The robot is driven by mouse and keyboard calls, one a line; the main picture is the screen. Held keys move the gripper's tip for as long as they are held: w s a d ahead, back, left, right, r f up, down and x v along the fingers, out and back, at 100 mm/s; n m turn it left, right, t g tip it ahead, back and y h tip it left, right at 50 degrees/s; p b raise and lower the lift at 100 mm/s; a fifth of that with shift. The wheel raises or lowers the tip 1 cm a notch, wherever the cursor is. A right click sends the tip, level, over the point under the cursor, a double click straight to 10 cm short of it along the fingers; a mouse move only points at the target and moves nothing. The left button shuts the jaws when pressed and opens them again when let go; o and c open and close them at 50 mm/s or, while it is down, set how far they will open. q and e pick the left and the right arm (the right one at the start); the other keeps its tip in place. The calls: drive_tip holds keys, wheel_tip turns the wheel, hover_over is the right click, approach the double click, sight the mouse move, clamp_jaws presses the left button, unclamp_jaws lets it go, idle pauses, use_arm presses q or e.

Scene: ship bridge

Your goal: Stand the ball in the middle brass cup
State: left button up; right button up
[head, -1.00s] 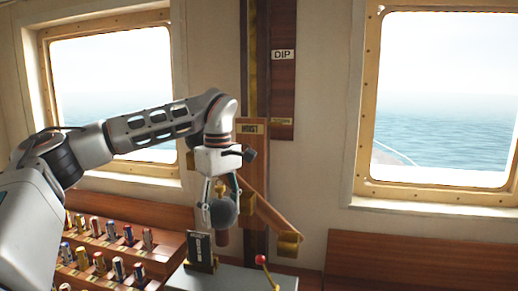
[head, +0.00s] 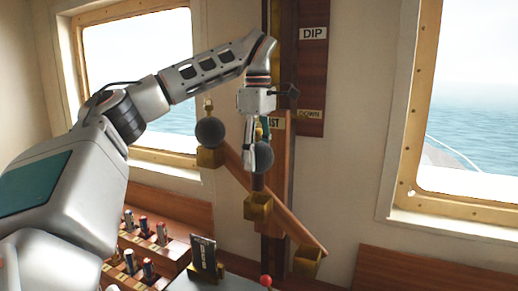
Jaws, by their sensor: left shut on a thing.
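My left gripper (head: 255,160) is shut on a dark grey ball (head: 264,157). It holds the ball above the middle brass cup (head: 257,207), with a small gap between ball and cup in the picture. The cup sits on a sloping wooden rail (head: 284,222). A second dark grey ball (head: 210,131) with a brass fitting on top rests at the upper left brass cup (head: 210,157). The lower right brass cup (head: 307,261) looks empty; its inside is hard to see. My right gripper is not in view.
Below are a rack of coloured cylinders (head: 146,226), a small dark placard (head: 203,257) and a red knob (head: 266,281). The wall right of the rail is clear.

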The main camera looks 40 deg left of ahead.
sight(258, 129)
use_arm(q)
drive_tip(key=shift+w+f+b, duration=0.1)
drive_tip(key=shift+f+b, duration=0.6)
drive_tip(key=shift+f, duration=2.95)
drive_tip(key=o, duration=1.3)
drive_tip(key=shift+c, duration=0.2)
wheel_tip(258, 129, up, 12)
drive_tip(key=shift+r, duration=0.1)
